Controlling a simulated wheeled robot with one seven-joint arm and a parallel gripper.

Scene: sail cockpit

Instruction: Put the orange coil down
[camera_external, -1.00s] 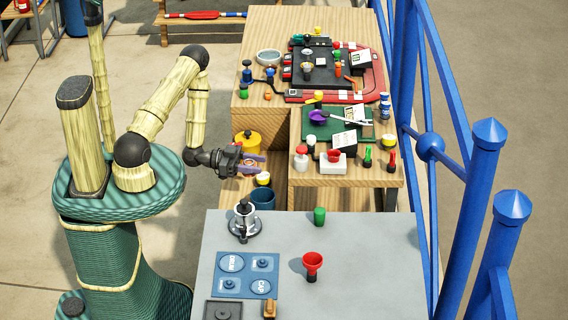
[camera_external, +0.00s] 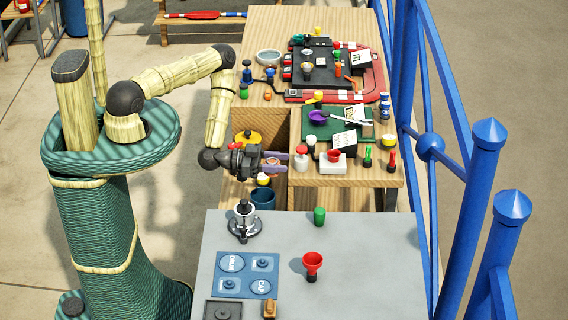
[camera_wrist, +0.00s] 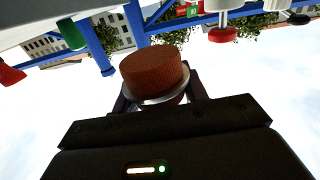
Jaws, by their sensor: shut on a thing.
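My gripper (camera_external: 273,165) is shut on the orange coil (camera_wrist: 154,70). In the wrist view the coil is a ribbed orange-brown cylinder with a pale metal rim, held between the two fingers. In the external view the coil (camera_external: 272,161) is small and partly covered by the fingers. My gripper is over the lower, recessed part of the wooden bench, left of the raised wooden top (camera_external: 345,179). The coil does not visibly rest on any surface.
A yellow pot (camera_external: 248,137) and a dark blue cup (camera_external: 263,199) stand near my gripper. A red button on a white base (camera_external: 301,159) is close to the right.

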